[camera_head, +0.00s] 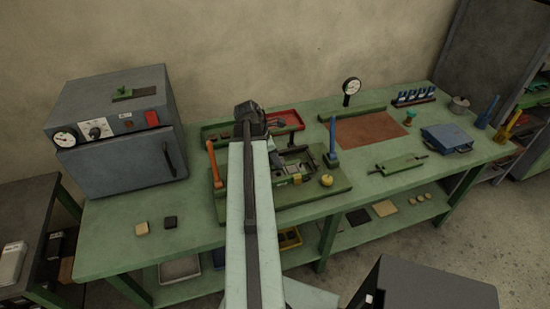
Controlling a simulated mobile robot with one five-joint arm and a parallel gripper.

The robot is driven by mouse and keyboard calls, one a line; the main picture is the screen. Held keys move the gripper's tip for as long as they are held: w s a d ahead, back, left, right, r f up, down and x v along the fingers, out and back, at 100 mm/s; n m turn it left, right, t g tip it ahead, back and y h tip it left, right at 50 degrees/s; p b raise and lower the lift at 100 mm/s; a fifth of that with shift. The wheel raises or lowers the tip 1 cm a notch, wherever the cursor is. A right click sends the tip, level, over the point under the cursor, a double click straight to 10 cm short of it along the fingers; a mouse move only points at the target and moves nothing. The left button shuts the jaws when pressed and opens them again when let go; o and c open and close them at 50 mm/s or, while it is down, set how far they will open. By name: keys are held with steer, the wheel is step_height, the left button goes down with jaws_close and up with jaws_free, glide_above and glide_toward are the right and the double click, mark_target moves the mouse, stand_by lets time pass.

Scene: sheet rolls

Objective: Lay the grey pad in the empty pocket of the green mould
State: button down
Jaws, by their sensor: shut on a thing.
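The green mould (312,166) lies open on a green board in the middle of the bench, partly behind my arm. Its pockets are too small and too covered to tell apart. My arm reaches over the bench and bends at its dark joint. My gripper (274,158) shows only in part as a dark shape just right of the arm, over the left part of the mould. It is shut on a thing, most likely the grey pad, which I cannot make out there.
An orange-handled lever (214,166) and a blue one (333,139) stand either side of the mould. A red tray (286,121) is behind it. A grey oven (117,135) stands left. A dial gauge (350,88), brown sheet (371,129) and green roller (402,163) are right.

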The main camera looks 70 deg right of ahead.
step_height(320, 180, down, 5)
steer(key=b, duration=0.4)
steer(key=shift+f+b, duration=0.2)
steer(key=shift+b, duration=0.15)
steer(key=shift+a, duration=0.15)
steer(key=shift+a, duration=0.1)
steer(key=c, duration=0.8)
jaws_free()
steer(key=p+v, duration=0.7)
steer(key=v, duration=0.1)
steer(key=shift+r, duration=0.1)
steer(key=shift+d, duration=0.2)
